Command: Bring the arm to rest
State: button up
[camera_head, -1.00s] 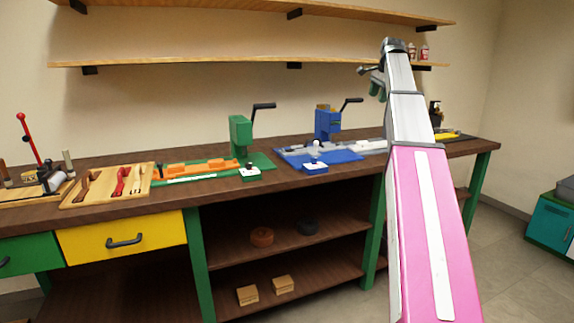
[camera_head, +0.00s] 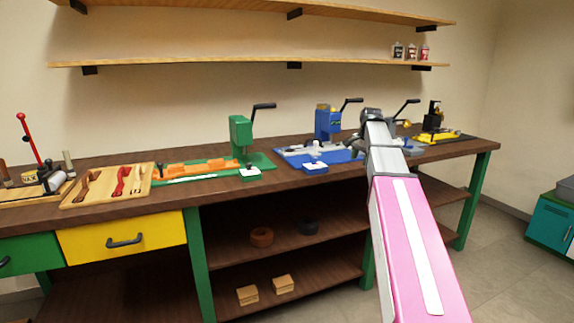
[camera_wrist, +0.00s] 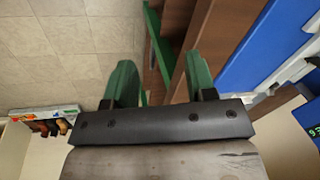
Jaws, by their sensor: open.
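My arm reaches up from the lower right in the head view, with its pink and grey links in front of the workbench (camera_head: 330,172). The wrist end is near the blue press, and the fingers are hidden there behind the arm. In the wrist view my gripper (camera_wrist: 160,85) shows two green fingers spread apart with nothing between them. Below and beyond the fingers are the floor and the bench's edge and legs.
A blue press (camera_head: 328,123) on a blue base stands left of my wrist. A green press (camera_head: 240,135), a wooden tool tray (camera_head: 75,198) and a black and yellow device (camera_head: 433,118) are also on the bench. Shelves (camera_head: 240,64) hang above. Open floor lies at right.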

jog(key=s+a+f+n, duration=0.1)
jog(key=s+a+f, duration=0.1)
jog(key=s+f, duration=0.35)
jog(key=s+a+f+n+g, duration=0.1)
jog(key=s+a+f+n, duration=0.1)
jog(key=f, duration=0.7)
jog(key=s+a+f+n, duration=0.1)
jog(key=s+a+f, duration=0.15)
jog(key=f, duration=0.45)
jog(key=s+a+f+n, duration=0.2)
jog(key=s+f, duration=0.6)
jog(key=s, duration=0.1)
jog(key=s+a+f+n+g+h, duration=0.1)
jog(key=s+a+f+n, duration=0.1)
jog(key=s+f, duration=0.6)
jog(key=shift+s+n, duration=0.5)
jog(key=shift+n, duration=0.3)
